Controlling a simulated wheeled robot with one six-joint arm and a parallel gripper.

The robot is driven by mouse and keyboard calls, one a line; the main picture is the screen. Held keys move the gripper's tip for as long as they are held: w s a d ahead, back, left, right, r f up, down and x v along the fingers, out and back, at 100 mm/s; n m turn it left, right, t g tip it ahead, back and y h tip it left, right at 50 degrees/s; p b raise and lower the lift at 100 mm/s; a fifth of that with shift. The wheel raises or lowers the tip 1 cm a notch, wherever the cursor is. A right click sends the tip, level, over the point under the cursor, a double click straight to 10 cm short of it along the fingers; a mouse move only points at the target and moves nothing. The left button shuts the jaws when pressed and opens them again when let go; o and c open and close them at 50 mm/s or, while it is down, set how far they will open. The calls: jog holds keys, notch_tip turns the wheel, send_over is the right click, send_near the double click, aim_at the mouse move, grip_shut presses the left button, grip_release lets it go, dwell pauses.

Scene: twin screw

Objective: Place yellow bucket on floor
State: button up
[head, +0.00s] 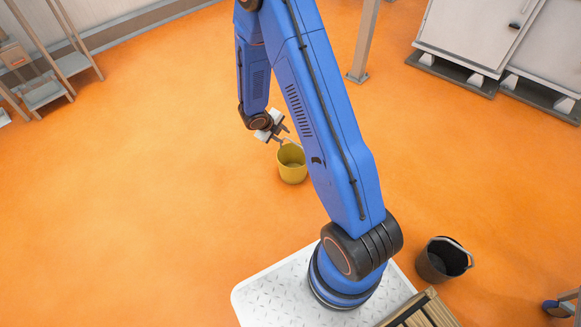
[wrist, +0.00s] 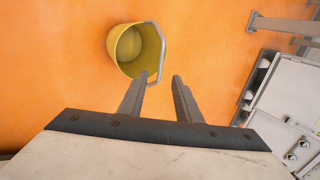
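The yellow bucket (head: 292,166) is upright in the head view, just below my gripper (head: 282,134). It looks to stand on the orange floor, but its contact with the floor is not clear. In the wrist view the bucket (wrist: 128,50) is beyond the fingertips, left of centre, and looks empty. Its grey handle (wrist: 161,50) is raised and its lower end passes near the left fingertip. My gripper (wrist: 158,80) is open, with a clear gap between its fingers. Whether the left finger touches the handle or bucket cannot be told.
A dark bucket (head: 443,260) stands at the lower right beside my base. A grey post (head: 363,45) and white cabinets (head: 480,35) are at the upper right. A shelf rack (head: 45,90) stands at the upper left. The orange floor (head: 150,170) at left is clear.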

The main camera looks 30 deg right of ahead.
aim_at(296, 144)
jog(key=shift+x, duration=8.8)
jog(key=shift+r, duration=0.1)
grip_shut()
